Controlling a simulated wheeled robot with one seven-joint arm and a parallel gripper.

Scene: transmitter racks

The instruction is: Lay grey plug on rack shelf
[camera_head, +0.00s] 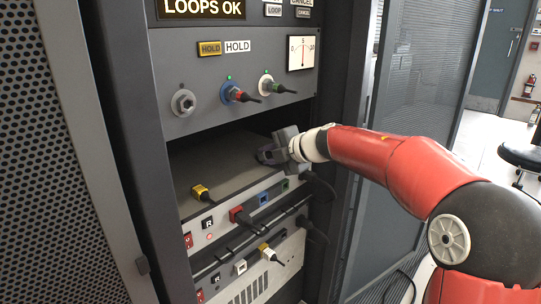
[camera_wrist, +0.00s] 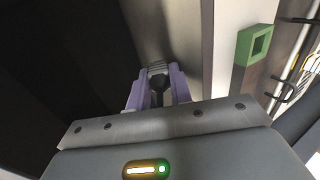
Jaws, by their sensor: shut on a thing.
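My gripper (camera_head: 268,153) is inside the open rack bay, low over the right part of the rack shelf (camera_head: 212,165), a flat grey surface. In the wrist view my gripper (camera_wrist: 157,88) has its two purple-grey fingers shut on a small dark grey plug (camera_wrist: 158,84), with a ridged grey part at its far end. In the head view the plug is hidden by the gripper. I cannot tell whether the plug touches the shelf.
Above the bay, a panel has a bare grey socket (camera_head: 183,103), a red plug (camera_head: 238,95) and a green plug (camera_head: 272,86).

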